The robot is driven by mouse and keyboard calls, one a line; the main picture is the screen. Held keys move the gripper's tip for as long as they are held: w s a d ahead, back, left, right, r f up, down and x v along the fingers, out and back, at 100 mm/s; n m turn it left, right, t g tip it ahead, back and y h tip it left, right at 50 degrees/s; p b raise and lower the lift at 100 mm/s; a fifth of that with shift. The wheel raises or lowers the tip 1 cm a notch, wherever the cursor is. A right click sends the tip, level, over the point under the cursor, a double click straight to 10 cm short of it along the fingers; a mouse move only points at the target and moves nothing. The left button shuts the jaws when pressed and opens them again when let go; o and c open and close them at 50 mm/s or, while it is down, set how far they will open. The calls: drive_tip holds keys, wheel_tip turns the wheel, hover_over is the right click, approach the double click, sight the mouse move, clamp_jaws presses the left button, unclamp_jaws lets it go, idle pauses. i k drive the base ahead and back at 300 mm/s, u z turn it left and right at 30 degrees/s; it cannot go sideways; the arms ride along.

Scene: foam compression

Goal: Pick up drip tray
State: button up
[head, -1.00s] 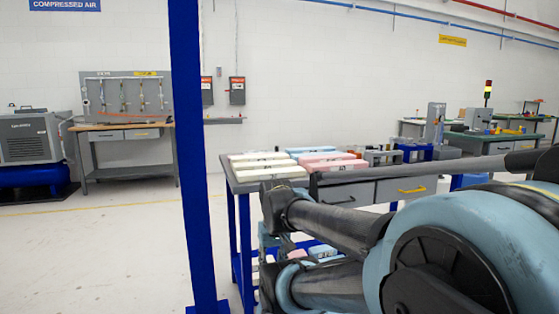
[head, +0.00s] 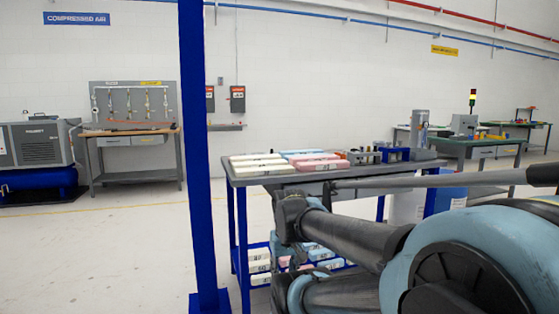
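I cannot make out a drip tray in the head view. My arm comes in from the right and reaches toward the near workbench (head: 350,176). My gripper's fingers cannot be made out; the arm's links cover that part of the view. On the bench top lie cream foam blocks (head: 262,168), blue foam blocks (head: 298,153) and pink foam blocks (head: 320,164). More blocks (head: 259,266) sit on the blue lower shelf, partly hidden by my arm.
A blue post (head: 198,150) stands upright at left of the near bench. A grey compressor (head: 38,150) and a tool bench (head: 130,131) stand against the back wall at left. Green-topped benches (head: 480,145) stand at the back right. The floor at left is clear.

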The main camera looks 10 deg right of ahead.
sight(271, 152)
drive_tip(key=z, duration=0.25)
drive_tip(key=i, duration=0.85)
